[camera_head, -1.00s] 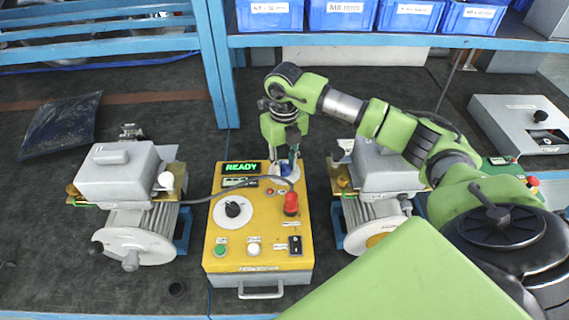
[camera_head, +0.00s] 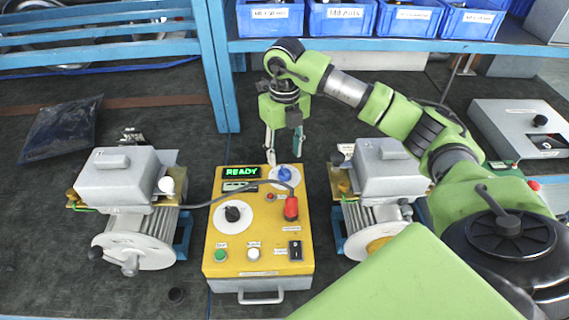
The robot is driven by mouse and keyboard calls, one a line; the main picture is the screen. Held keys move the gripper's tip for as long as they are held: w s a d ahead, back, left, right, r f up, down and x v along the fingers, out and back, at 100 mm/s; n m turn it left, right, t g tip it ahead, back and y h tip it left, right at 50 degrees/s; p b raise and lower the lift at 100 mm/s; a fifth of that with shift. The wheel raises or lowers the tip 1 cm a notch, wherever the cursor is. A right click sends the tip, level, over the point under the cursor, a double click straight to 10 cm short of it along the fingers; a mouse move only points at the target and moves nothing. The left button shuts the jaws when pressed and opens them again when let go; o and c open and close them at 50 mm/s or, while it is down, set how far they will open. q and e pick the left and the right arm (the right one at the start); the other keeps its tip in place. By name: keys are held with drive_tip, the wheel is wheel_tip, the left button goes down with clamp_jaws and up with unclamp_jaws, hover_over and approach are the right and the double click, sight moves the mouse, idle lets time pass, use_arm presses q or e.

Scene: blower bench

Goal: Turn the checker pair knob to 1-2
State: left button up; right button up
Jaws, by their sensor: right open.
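The yellow checker box (camera_head: 265,240) stands on the bench in the middle of the view. Its green display (camera_head: 241,172) reads READY. A blue knob (camera_head: 284,174) on a white dial sits at its top right. A black knob (camera_head: 232,214) on a larger white dial sits at its left; I cannot read the dial marks. My right gripper (camera_head: 285,158) is open and empty, pointing down just behind the box's far edge, above and beyond the blue knob. It appears clear of the knob. My left gripper is not in view.
A grey motor unit (camera_head: 117,176) stands left of the box and another (camera_head: 382,170) right of it. A red plug (camera_head: 291,208) with a grey cable lies on the box. Blue bins (camera_head: 342,16) line the shelf behind. A grey case (camera_head: 520,125) is at right.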

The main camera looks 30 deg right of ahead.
sight(284, 169)
wheel_tip(284, 169, up, 6)
drive_tip(key=shift+f, duration=0.15)
idle(0.5)
